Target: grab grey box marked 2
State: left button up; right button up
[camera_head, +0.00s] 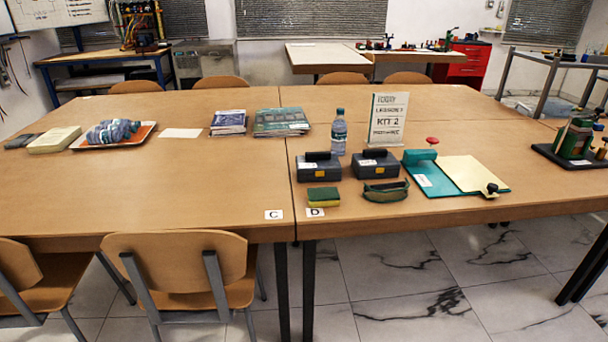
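Two dark grey boxes with black top handles stand side by side on the right-hand table. The left grey box (319,171) and the right grey box (376,168) each carry a small yellow label on the front. The labels are too small to read, so I cannot tell which box is marked 2. Neither of my grippers is in view.
A water bottle (338,135) stands behind the boxes. A sponge (323,196) and a dark green pouch (385,191) lie in front. A teal clipboard (430,181) lies to the right. Chairs (180,270) stand at the left table's front edge.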

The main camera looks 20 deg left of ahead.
aim_at(313, 166)
jog(key=u, duration=0.75)
jog(key=i, duration=0.7)
jog(key=u, duration=0.65)
